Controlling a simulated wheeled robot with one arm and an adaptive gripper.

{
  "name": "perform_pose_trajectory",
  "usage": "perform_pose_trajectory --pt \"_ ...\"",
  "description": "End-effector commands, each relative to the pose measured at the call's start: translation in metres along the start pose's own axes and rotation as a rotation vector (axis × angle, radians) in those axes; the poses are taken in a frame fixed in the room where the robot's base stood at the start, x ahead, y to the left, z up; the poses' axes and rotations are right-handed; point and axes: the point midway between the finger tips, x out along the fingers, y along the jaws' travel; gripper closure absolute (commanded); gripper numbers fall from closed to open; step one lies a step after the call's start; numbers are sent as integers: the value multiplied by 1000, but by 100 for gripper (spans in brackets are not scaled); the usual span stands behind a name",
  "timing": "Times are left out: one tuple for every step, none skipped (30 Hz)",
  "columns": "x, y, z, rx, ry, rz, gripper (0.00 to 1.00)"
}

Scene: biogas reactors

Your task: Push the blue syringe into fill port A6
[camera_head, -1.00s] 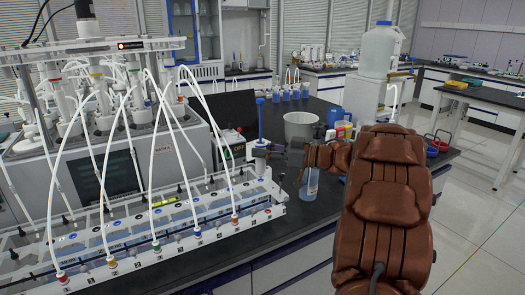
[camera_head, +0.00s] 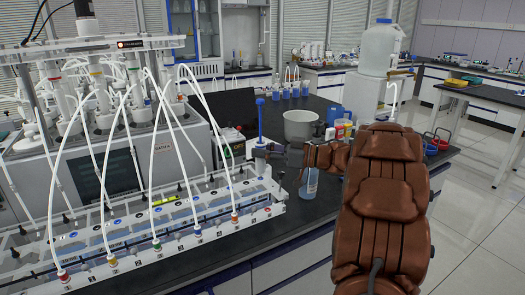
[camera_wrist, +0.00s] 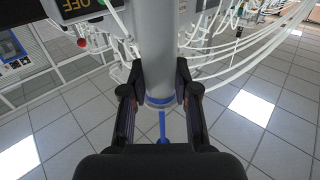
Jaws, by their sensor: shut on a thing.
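The blue syringe (camera_head: 260,125) stands upright at the right end of the long white bottle rack. Its blue plunger top points up. My gripper (camera_head: 268,151) is shut around its barrel from the right. In the wrist view the grey-white barrel (camera_wrist: 160,50) runs between my two fingers (camera_wrist: 160,92), with a blue ring and thin blue plunger rod towards the camera. The syringe's tip is hidden, and I cannot tell whether it touches a port. I cannot make out the label A6.
The white rack (camera_head: 150,245) holds several coloured caps with white tubes arching above it. The grey reactor unit (camera_head: 120,165) stands behind.

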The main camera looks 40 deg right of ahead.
Motion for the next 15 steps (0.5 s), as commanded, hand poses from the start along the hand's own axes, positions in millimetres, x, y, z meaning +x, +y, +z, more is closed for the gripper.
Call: perform_pose_trajectory --pt "0 0 0 0 0 0 100" --pt "0 0 0 0 0 0 100" --pt "0 0 0 0 0 0 100" --pt "0 0 0 0 0 0 100" --pt "0 0 0 0 0 0 100" --pt "0 0 0 0 0 0 100" --pt "0 0 0 0 0 0 100" --pt "0 0 1 0 0 0 100" --pt "0 0 1 0 0 0 100" --pt "0 0 1 0 0 0 100" --pt "0 0 2 0 0 0 100" --pt "0 0 2 0 0 0 100" --pt "0 0 2 0 0 0 100" --pt "0 0 3 0 0 0 100" --pt "0 0 3 0 0 0 100"
